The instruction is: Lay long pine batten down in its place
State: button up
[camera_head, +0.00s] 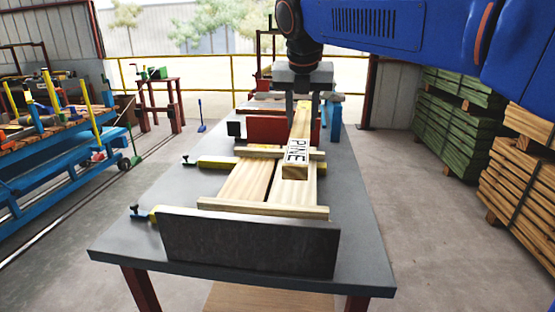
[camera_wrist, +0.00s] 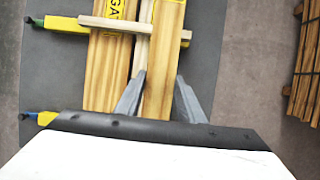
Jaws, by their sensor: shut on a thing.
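The long pine batten (camera_head: 299,137), marked PINE, points lengthwise along the grey table (camera_head: 357,215). My gripper (camera_head: 302,122) points down and is shut on it; in the wrist view the batten (camera_wrist: 165,65) runs between the two grey fingers. Its near end overlaps the far crosspiece in the picture and appears raised above it. Below lie a wide brown board (camera_head: 247,180) and a paler board (camera_head: 293,192), side by side with a narrow gap. A near crosspiece (camera_head: 262,208) lies across their ends. Contact under the batten is hidden.
A dark upright plate (camera_head: 247,243) stands at the table's near edge. Yellow clamp bars (camera_head: 220,163) stick out at left. A red block (camera_head: 267,128) and a blue piece (camera_head: 335,122) stand farther back. The table's right side is clear. Timber stacks (camera_head: 520,165) stand at right.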

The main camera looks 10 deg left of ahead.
aim_at(299, 126)
jog(key=shift+w+a+f, duration=0.1)
jog(key=shift+f, duration=1.55)
jog(key=shift+w+a+f, duration=0.1)
jog(key=shift+a+f, duration=0.05)
jog(key=shift+f, duration=1.5)
jog(key=shift+w+a+f, duration=0.1)
jog(key=shift+f, duration=1.55)
jog(key=shift+f, duration=0.6)
jog(key=o, duration=1.3)
jog(key=shift+r, duration=0.5)
jog(key=v, duration=1.2)
jog(key=shift+s+r, duration=0.1)
